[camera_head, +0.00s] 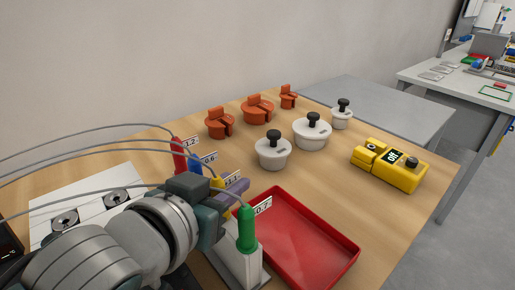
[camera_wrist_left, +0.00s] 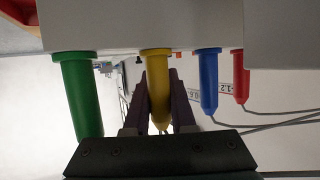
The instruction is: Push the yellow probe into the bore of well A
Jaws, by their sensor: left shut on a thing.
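The yellow probe (camera_head: 217,182) stands in a white rack (camera_head: 237,262) between the blue probe (camera_head: 195,165) and the green probe (camera_head: 246,228). My left gripper (camera_head: 228,192) reaches the rack, and its purple fingers are shut on the yellow probe. In the left wrist view the fingers lie on both sides of the yellow probe (camera_wrist_left: 157,68), whose end is against the white block (camera_wrist_left: 150,25). A white plate with two round metal wells (camera_head: 65,222) (camera_head: 117,197) lies at the left. I cannot read which is well A. My right gripper is not in view.
A red probe (camera_head: 179,157) stands at the rack's far end. Thin grey cables run from the probes to the left. A red tray (camera_head: 320,240) sits right of the rack. Grey knobbed weights (camera_head: 272,152), orange pieces (camera_head: 220,123) and a yellow meter (camera_head: 390,165) stand behind.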

